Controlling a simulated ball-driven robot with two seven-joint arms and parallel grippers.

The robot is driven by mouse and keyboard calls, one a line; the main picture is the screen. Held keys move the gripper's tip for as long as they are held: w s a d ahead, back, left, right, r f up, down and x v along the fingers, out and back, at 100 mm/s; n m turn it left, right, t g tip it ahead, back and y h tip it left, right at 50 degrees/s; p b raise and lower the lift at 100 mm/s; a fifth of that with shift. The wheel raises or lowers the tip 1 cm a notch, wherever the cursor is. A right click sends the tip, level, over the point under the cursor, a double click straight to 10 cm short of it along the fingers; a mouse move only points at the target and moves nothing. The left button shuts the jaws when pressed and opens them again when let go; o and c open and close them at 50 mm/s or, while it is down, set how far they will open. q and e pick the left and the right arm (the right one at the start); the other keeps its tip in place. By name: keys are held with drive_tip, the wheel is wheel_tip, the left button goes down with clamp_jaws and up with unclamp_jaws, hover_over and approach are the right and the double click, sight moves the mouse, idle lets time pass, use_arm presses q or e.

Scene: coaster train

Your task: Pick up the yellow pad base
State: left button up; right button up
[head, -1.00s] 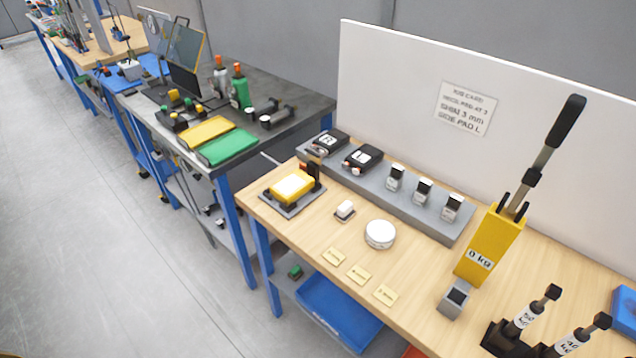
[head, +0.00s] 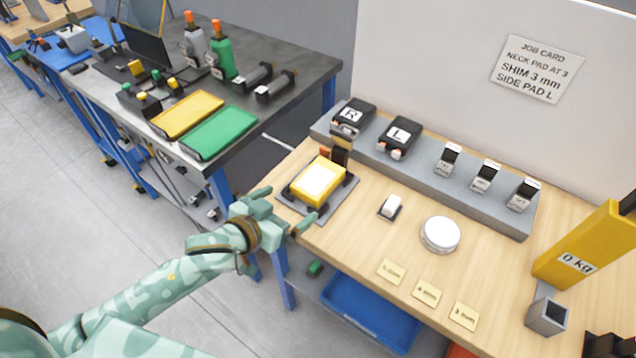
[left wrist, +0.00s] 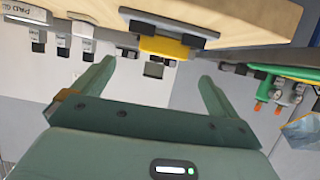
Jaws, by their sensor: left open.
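The yellow pad base (head: 318,182) is a yellow block with a pale top. It sits on a dark grey plate (head: 338,198) near the left end of the wooden bench, with a dark upright part behind it. My left gripper (head: 290,208) is open and empty, just off the bench's left edge, in front and left of the pad base. In the left wrist view the pad base (left wrist: 163,47) shows beyond and between the spread fingers of my left gripper (left wrist: 157,75), apart from them. My right gripper is not in view.
A grey rail (head: 465,186) with R and L black blocks and small labelled blocks runs along the back. A dark-topped bench (head: 300,75) stands left.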

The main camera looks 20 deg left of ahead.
sight(315, 184)
use_arm(q)
drive_tip(key=b+x, duration=0.1)
drive_tip(key=x, duration=0.5)
drive_tip(key=shift+f, duration=0.15)
drive_tip(key=b+x, duration=0.1)
drive_tip(key=x, duration=0.2)
drive_tip(key=b+x, duration=0.1)
drive_tip(key=x, duration=0.1)
drive_tip(key=shift+w+f, duration=0.15)
drive_tip(key=shift+w, duration=0.45)
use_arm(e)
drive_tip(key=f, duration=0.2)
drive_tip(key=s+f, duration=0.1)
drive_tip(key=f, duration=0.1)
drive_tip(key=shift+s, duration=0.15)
use_arm(q)
drive_tip(key=c, duration=1.3)
drive_tip(key=shift+o, duration=0.2)
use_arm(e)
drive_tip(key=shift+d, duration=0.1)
